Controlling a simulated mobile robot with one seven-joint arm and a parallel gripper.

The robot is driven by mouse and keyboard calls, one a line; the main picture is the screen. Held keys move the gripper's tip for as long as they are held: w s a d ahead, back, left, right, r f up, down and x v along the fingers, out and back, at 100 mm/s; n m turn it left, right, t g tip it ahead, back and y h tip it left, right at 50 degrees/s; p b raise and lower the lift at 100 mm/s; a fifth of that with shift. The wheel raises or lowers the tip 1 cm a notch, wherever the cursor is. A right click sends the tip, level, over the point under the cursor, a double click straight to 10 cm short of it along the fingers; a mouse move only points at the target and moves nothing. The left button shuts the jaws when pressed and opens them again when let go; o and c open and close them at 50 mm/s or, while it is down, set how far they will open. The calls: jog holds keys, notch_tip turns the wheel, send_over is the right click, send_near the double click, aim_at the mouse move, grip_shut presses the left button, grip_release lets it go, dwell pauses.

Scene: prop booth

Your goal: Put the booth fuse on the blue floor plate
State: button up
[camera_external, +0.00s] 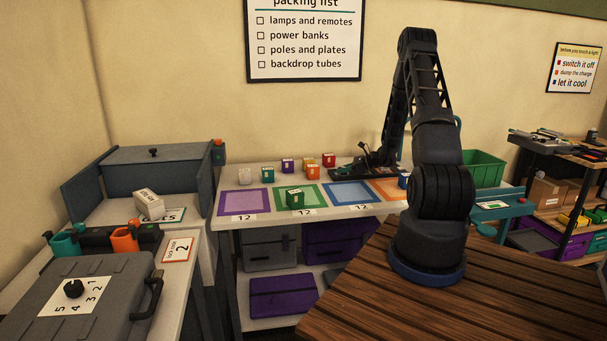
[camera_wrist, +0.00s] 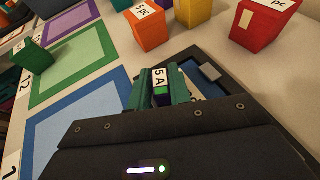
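The blue plate (camera_external: 352,193) is a light-blue square with a darker blue border, flat on the white table; it also shows at the lower left of the wrist view (camera_wrist: 62,128). My gripper (camera_external: 366,166) is low over the back of the table, behind the blue and orange plates. In the wrist view its teal fingers (camera_wrist: 158,92) stand close on both sides of a small block labelled "5 A", which looks like the booth fuse (camera_wrist: 160,78). The fingers appear shut on it. The fuse cannot be made out in the external view.
A green block (camera_external: 295,198) stands on the green plate (camera_external: 311,203), left of the blue one. Orange (camera_external: 313,172), red (camera_external: 329,159) and other small blocks stand along the table's back. The blue plate is bare.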

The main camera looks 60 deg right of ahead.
jog(key=shift+o, duration=1.3)
jog(key=shift+s+a+f, duration=0.1)
jog(key=shift+f, duration=0.15)
jog(key=shift+r, duration=0.1)
jog(key=shift+r, duration=0.3)
jog(key=v, duration=1.2)
jog(key=w+a+r+n+g+y, duration=0.1)
jog(key=w+a+r+n+g, duration=0.25)
jog(key=a+r+n, duration=0.85)
jog(key=w+a+r+n+g+y, duration=0.1)
jog(key=w+a+r+n+g, duration=0.15)
jog(key=a+r+g, duration=0.95)
jog(key=s+a+r+n+t+h, duration=0.2)
jog(key=s+a+n+t, duration=0.15)
jog(key=a, duration=0.65)
jog(key=s+a+r+n+t+h, duration=0.15)
jog(key=s+a+n, duration=0.35)
jog(key=a, duration=0.5)
jog(key=s+a+r+n+t+h, duration=0.1)
jog(key=s+a+r+n, duration=0.1)
jog(key=s, duration=0.4)
jog(key=s+a+r+n+t+h, duration=0.1)
jog(key=s+a+r+n+h, duration=0.1)
jog(key=s+n, duration=0.4)
jog(key=shift+a+r, duration=0.6)
jog(key=shift+a, duration=0.3)
